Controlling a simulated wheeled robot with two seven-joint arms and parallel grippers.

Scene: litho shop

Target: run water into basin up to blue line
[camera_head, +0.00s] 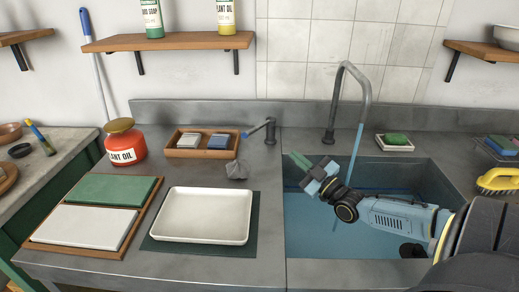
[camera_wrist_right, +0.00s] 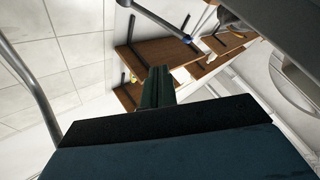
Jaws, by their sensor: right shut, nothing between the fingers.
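The grey basin (camera_head: 425,172) holds blue-tinted water (camera_head: 305,222). A thin stream (camera_head: 356,150) falls into it from the curved metal spout (camera_head: 367,92); the spout also shows in the wrist view (camera_wrist_right: 28,78). A blue line (camera_head: 385,190) seems to run along the basin's back wall near the water; I cannot tell the exact gap. The tap lever (camera_head: 257,128), with a blue tip, stands left of the basin and also shows in the wrist view (camera_wrist_right: 160,20). My right gripper (camera_head: 297,160) is shut and empty above the basin's left edge, apart from the lever. My left gripper is out of view.
A white tray (camera_head: 202,214) lies left of the basin. A wooden tray (camera_head: 178,151) with small blocks and a grey crumpled lump (camera_head: 237,170) are near the lever. A green sponge (camera_head: 396,139) is behind the basin; a yellow brush (camera_head: 497,180) is at right.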

